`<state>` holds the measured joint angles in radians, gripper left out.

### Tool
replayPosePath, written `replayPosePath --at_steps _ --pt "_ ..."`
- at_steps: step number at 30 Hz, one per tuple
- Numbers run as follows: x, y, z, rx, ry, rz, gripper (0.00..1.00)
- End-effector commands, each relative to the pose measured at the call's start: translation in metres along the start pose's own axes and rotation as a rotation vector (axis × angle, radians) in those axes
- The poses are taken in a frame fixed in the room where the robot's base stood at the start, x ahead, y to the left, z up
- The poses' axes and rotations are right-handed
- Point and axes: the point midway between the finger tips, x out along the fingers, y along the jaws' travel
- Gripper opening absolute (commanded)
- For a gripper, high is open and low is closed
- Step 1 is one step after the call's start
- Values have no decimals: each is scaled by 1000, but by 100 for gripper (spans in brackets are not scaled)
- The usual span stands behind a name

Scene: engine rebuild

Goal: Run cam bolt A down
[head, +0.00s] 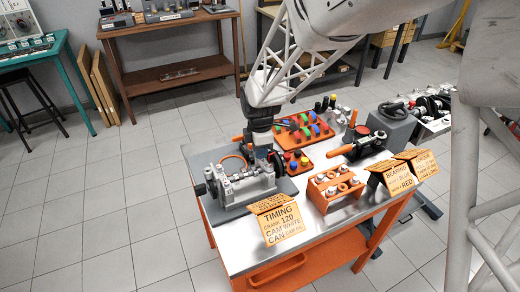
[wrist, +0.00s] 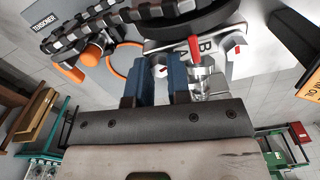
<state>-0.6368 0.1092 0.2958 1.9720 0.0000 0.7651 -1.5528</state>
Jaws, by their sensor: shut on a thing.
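The grey engine block (head: 238,188) lies on its dark plate at the left end of the metal-topped cart. My gripper (head: 262,152) reaches down at the back right end of the block. In the wrist view my gripper's (wrist: 157,68) two blue fingers are shut on a small metal piece, mostly hidden between them, close to the letter A on a pale plate (wrist: 205,47) that also bears a B. I take this piece for cam bolt A. How deep it sits cannot be seen. A silver fitting with a red pointer (wrist: 195,49) stands just right of the fingers.
In the wrist view a dark chain (wrist: 105,30) and orange-ended rollers (wrist: 93,54) lie left, by a TENSIONER label (wrist: 44,34). On the cart stand an orange rack (head: 335,188), a tray of coloured parts (head: 303,130) and a TIMING sign (head: 280,220).

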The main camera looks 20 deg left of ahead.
Motion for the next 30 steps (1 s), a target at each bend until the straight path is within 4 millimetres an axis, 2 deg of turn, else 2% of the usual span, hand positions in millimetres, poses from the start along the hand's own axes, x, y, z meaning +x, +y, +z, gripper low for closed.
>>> replayPosePath --at_steps 30 --pt "-2 1 0 963 2 3 0"
